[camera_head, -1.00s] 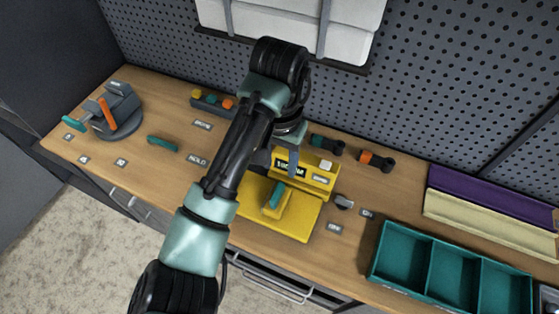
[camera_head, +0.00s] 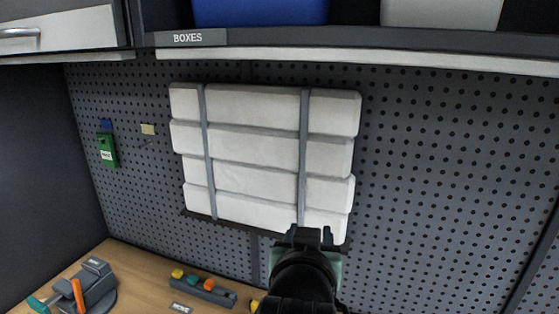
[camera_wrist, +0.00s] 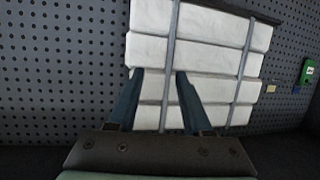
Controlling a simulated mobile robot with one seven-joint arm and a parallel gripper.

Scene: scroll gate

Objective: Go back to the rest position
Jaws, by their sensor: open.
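My gripper (camera_wrist: 156,90) is open in the wrist view, with its two dark fingers apart and nothing between them. It points towards a strapped stack of white blocks (camera_wrist: 195,50) on the pegboard. In the head view the wrist end of my arm shows at the bottom, right of centre, in front of the lower edge of the white stack (camera_head: 262,150). The fingers cannot be made out clearly there.
The wooden bench (camera_head: 135,275) carries a grey device with an orange lever (camera_head: 80,293) and a row of coloured knobs (camera_head: 205,287). A shelf marked BOXES (camera_head: 400,42) runs overhead. A green box (camera_head: 107,150) hangs on the pegboard (camera_head: 430,180) at left.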

